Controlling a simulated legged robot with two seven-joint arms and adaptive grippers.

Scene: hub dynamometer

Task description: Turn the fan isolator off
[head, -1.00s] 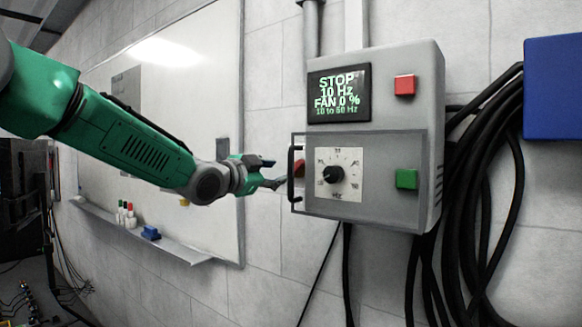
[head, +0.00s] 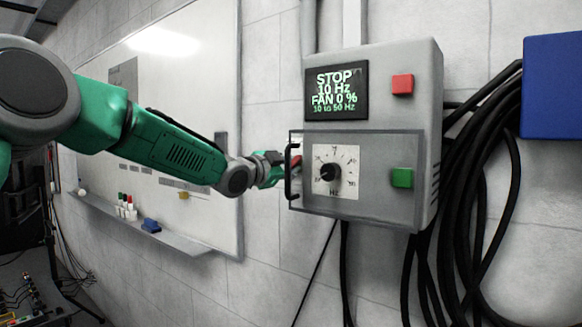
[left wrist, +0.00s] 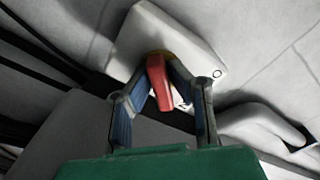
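The fan isolator has a red handle (left wrist: 158,84) on a yellow base, fixed to a pale box (left wrist: 184,32) in the left wrist view. In the head view only a bit of its red (head: 296,161) shows behind the panel's black bar handle. My left gripper (left wrist: 162,72) has one finger on each side of the red handle. The fingertips are close to the handle near its base. Gaps show beside the handle's near end, and whether the fingers press on it I cannot tell. In the head view the left gripper (head: 279,164) is partly hidden. My right gripper is not in view.
The grey control box (head: 427,135) reads STOP, 10 Hz, FAN 0 %. It carries a red button (head: 402,84), a green button (head: 402,177) and a black dial (head: 330,173). Black cables (head: 480,200) hang at its right. A whiteboard (head: 190,80) is behind my left arm.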

